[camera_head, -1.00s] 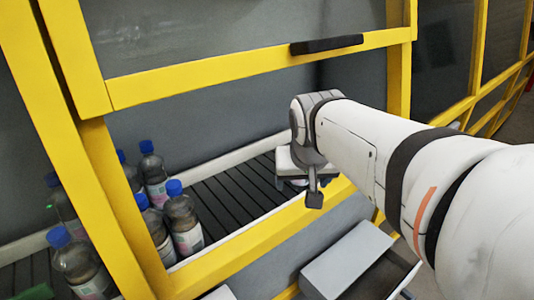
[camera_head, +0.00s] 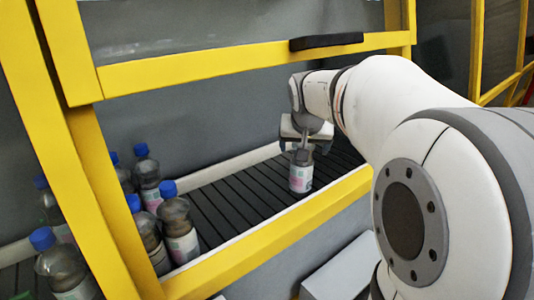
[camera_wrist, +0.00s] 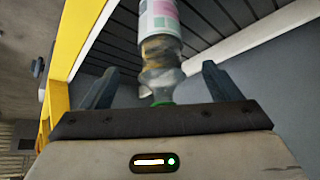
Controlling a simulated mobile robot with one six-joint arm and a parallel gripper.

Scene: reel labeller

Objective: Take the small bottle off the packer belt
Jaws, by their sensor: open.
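The small bottle (camera_head: 301,178) stands upright on the dark slatted packer belt (camera_head: 240,203), inside the yellow-framed opening. It has a white label with pink and green. My gripper (camera_head: 305,150) is above it, pointing down, with its fingers around the bottle's upper part. In the wrist view the bottle (camera_wrist: 158,20) shows a clear neck and a green cap close to the palm. The open fingers (camera_wrist: 160,68) stand on either side of it, with a gap visible on each side. The gripper hides the bottle's top in the head view.
Several blue-capped bottles (camera_head: 175,222) stand at the belt's left end, apart from my gripper. A yellow bar (camera_head: 230,68) crosses above the opening and a yellow sill (camera_head: 270,235) runs along its front. Bare belt lies between the blue-capped bottles and the small bottle.

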